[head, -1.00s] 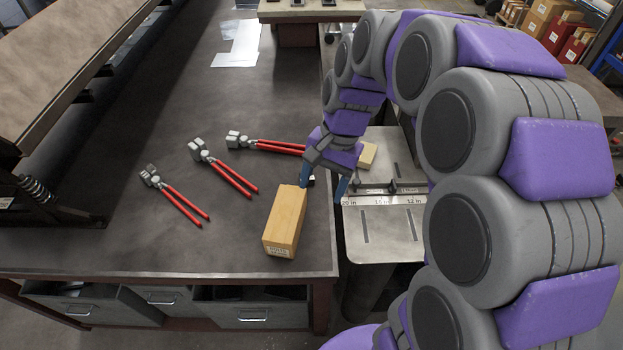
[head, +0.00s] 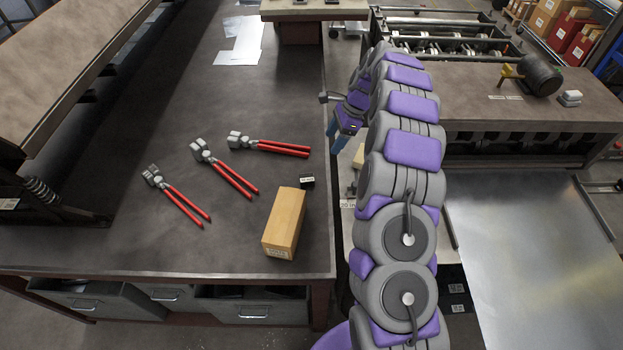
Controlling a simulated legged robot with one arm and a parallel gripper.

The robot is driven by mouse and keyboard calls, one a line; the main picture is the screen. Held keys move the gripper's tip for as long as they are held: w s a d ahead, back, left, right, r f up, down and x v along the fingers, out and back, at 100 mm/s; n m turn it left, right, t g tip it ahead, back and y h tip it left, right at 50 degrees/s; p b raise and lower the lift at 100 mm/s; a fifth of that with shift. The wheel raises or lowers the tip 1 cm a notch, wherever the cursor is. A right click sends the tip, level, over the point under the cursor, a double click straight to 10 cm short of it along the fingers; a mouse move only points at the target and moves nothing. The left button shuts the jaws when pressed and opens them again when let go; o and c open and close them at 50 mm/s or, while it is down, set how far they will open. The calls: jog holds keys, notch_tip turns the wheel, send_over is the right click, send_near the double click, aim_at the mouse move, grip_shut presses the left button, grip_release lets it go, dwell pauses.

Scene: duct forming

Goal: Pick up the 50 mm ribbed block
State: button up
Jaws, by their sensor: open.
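A small black block (head: 307,182) with a pale label lies on the dark bench, just behind a larger wooden block. Its label is too small to read, and I cannot tell whether its surface is ribbed. The wooden block (head: 285,222) has a white label at its near end. My gripper (head: 337,146) is open, with blue fingers pointing down, over the bench's right edge. It is apart from the black block, behind it and to the right. Nothing shows between its fingers, and my arm hides part of it.
Three red-handled tools (head: 228,176) lie left of the blocks. A pale block (head: 358,157) is partly hidden behind my arm on the right. The bench's front middle is clear.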

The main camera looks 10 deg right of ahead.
jog(key=a+f, duration=0.2)
jog(key=a, duration=0.2)
jog(key=b, duration=0.2)
send_near(309, 178)
jog(key=f, duration=0.1)
jog(key=w+f, duration=0.1)
jog(key=f, duration=0.1)
jog(key=shift+a+f, duration=0.1)
jog(key=shift+f, duration=0.15)
jog(key=a, duration=0.1)
jog(key=a+f, duration=0.1)
jog(key=a+f+b, duration=0.1)
jog(key=shift+s+a, duration=0.2)
jog(key=shift+s, duration=0.05)
jog(key=x, duration=0.2)
jog(key=shift+s+d+f+b, duration=0.1)
jog(key=shift+s+f+b, duration=0.05)
jog(key=shift+f+b, duration=0.2)
jog(key=shift+d+f, duration=0.15)
jog(key=shift+f, duration=0.2)
jog(key=shift+d, duration=0.3)
jog(key=shift+a, duration=0.65)
jog(key=c, duration=0.6)
jog(key=shift+d, duration=0.45)
jog(key=c, duration=0.7)
